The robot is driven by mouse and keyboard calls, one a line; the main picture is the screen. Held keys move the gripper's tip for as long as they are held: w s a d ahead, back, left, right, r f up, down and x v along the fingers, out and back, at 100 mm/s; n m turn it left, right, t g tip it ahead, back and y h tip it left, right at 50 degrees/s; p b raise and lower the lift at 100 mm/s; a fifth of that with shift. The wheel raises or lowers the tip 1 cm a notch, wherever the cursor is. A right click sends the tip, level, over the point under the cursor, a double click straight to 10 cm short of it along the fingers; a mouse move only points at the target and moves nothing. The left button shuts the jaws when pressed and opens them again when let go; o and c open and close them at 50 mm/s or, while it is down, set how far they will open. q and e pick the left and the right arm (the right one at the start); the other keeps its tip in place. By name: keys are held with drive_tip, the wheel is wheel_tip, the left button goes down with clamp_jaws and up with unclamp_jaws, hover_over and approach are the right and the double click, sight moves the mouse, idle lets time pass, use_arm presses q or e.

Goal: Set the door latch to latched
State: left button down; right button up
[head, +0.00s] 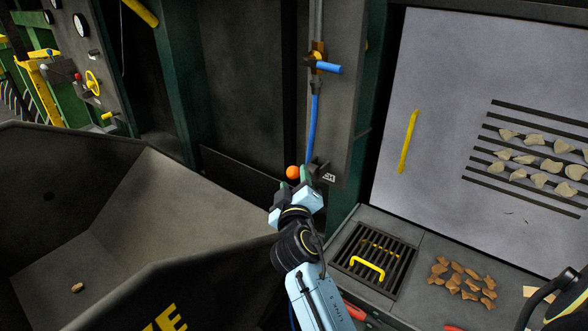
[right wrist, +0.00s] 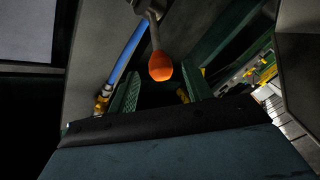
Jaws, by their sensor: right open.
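An orange ball knob (head: 292,172) on a short lever sits at the foot of the dark column, beside a small white label (head: 329,178); it looks like the latch handle, though the label is too small to read. In the right wrist view the knob (right wrist: 160,66) hangs on a grey stem. My right gripper (head: 291,184) is open, with its green fingers (right wrist: 160,88) on either side of the knob's line. The knob shows just beyond or between the fingertips; I cannot tell if they touch it. My left gripper is not in view.
A blue hose (head: 313,125) and a blue-handled valve (head: 328,68) run up the column above the knob. A large dark hopper (head: 190,205) fills the left. A bench with a grate (head: 350,240) and brown pieces (head: 463,280) lies right, below a grey panel with a yellow handle (head: 408,142).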

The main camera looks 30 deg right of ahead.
sight(294, 177)
drive_tip(key=shift+x, duration=2.1)
drive_tip(key=shift+c, duration=0.4)
clamp_jaws()
